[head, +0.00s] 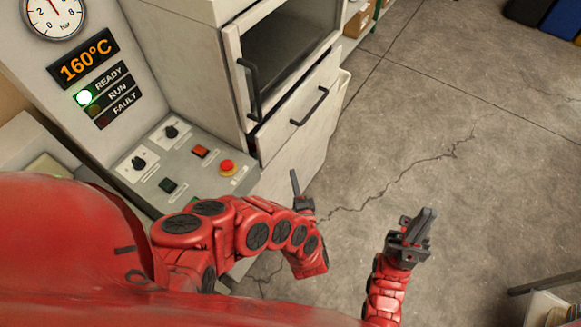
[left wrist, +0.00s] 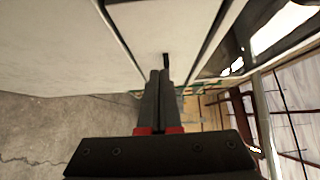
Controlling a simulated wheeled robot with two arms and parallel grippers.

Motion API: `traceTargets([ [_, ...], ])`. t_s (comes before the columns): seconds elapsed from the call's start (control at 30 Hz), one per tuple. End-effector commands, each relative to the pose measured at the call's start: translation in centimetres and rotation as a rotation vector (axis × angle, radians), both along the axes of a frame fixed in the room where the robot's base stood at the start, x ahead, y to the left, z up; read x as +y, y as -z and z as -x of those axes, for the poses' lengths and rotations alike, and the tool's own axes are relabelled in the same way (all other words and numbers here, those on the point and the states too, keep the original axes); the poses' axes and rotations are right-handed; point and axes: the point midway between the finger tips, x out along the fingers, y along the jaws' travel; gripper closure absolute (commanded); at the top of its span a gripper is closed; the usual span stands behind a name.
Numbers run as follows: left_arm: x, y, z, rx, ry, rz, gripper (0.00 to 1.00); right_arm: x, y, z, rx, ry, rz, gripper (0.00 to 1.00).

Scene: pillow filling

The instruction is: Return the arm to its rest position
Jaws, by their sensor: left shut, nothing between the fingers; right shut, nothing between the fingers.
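My left arm (head: 250,228) is red with black joint caps and is bent in front of the control panel. My left gripper (head: 297,190) is shut and empty, held near the lower drawer front of the white cabinet. In the left wrist view the same gripper (left wrist: 158,90) has its two dark fingers together with nothing between them. My right gripper (head: 424,225) is shut and empty, pointing up over the bare floor at the lower right.
The control panel (head: 205,185) has knobs, buttons and a red stop button (head: 227,167). Its display (head: 84,57) reads 160°C, with the READY lamp lit. The white cabinet (head: 310,150) has dark handles.

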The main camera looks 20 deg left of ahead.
Motion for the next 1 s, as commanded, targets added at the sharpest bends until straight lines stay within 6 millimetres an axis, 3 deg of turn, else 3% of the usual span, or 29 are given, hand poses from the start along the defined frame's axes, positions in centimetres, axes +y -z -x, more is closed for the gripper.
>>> traceTargets([
  [0.4,-0.5,0.1,1.0,-0.004,-0.001,0.008,1.00,0.0,0.2,0.0,0.000,0.000,0.000,1.00],
  [0.53,-0.4,0.6,0.8,-0.078,-0.028,0.102,1.00,0.0,0.6,0.0,0.000,0.000,0.000,1.00],
  [0.63,0.2,0.7,0.1,-0.225,-0.064,0.254,1.00,0.0,1.2,0.0,0.000,0.000,0.000,1.00],
  [0.77,2.5,-0.1,-0.3,-0.498,-0.088,0.467,1.00,0.0,2.0,0.0,0.000,0.000,0.000,1.00],
  [0.87,4.8,-1.7,0.0,-0.719,-0.056,0.593,1.00,0.0,2.6,0.0,0.000,0.000,0.000,1.00],
  [1.0,8.0,-5.3,1.5,-1.013,0.074,0.718,1.00,0.0,3.5,0.0,0.000,0.000,0.000,1.00],
])
